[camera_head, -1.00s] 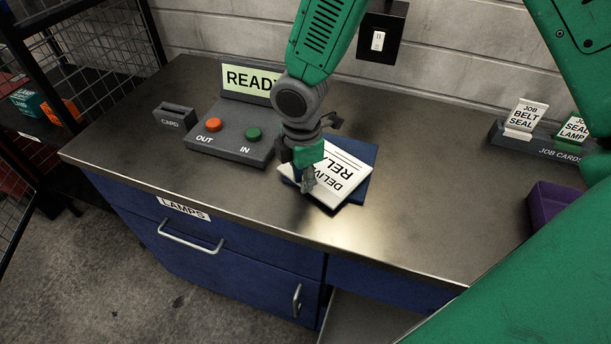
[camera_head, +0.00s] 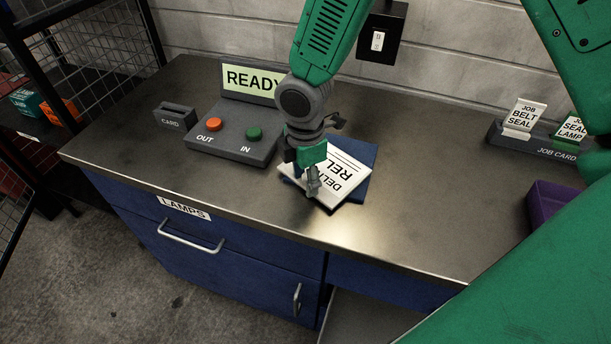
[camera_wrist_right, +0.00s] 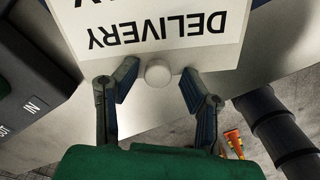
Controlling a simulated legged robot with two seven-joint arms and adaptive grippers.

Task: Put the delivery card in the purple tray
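The white delivery card (camera_head: 331,184) lies tilted across a dark blue pad or tray (camera_head: 361,160) on the steel counter. My right gripper (camera_head: 311,187) is over the card's near left edge. In the right wrist view the card (camera_wrist_right: 165,45) shows its word "DELIVERY" upside down and a round white knob or tab (camera_wrist_right: 158,74) at its edge. There the right gripper (camera_wrist_right: 153,92) has its fingers apart on either side of that tab, with nothing between them gripped. The purple tray (camera_head: 546,201) stands at the right of the counter, partly hidden by my green arm. My left gripper is not seen.
A grey console with orange and green buttons (camera_head: 233,138) and a READY sign (camera_head: 247,79) stand left of my right gripper. A small CARD slot (camera_head: 174,116) is farther left. A job card rack (camera_head: 548,148) is at the right. The counter between card and purple tray is clear.

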